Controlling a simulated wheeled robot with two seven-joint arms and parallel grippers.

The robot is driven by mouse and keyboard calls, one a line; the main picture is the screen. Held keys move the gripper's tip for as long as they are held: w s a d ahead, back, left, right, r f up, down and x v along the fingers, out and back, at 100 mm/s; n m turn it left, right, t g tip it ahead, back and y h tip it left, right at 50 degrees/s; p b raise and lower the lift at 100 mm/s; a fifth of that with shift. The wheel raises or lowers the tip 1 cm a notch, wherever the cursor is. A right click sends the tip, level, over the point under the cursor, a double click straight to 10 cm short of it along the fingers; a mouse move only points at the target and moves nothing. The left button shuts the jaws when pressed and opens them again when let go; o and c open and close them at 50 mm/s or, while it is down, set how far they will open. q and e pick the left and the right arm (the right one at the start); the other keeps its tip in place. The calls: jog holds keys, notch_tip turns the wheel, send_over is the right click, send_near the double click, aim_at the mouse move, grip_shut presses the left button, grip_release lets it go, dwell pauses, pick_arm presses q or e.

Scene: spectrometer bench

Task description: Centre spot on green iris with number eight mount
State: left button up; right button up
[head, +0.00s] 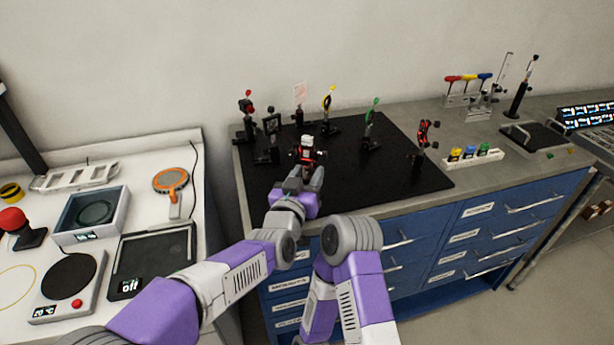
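The green iris (371,120) stands upright on a post toward the right of the black breadboard (345,185). A red and black mount with a white top (307,146) stands near the board's middle. Any number on it is too small to read, so I cannot tell whether it is number eight. My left gripper (308,172) is right in front of this mount, seen from behind; its fingertips and any contact are unclear. No spot shows clearly on the iris. My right arm is folded low at the bench front, and its gripper is not visible.
A yellow iris (328,103), a pale pinkish card (300,92), a red-topped mount (246,108) and a dark mount (271,128) stand behind. Another red and black mount (424,133) is at right. The board's front right is clear.

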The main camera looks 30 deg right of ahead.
pick_arm(q)
jog(key=shift+s+a, duration=0.1)
jog(key=v, duration=0.7)
jog(key=shift+p, duration=0.3)
jog(key=shift+s+a, duration=0.15)
dwell(0.3)
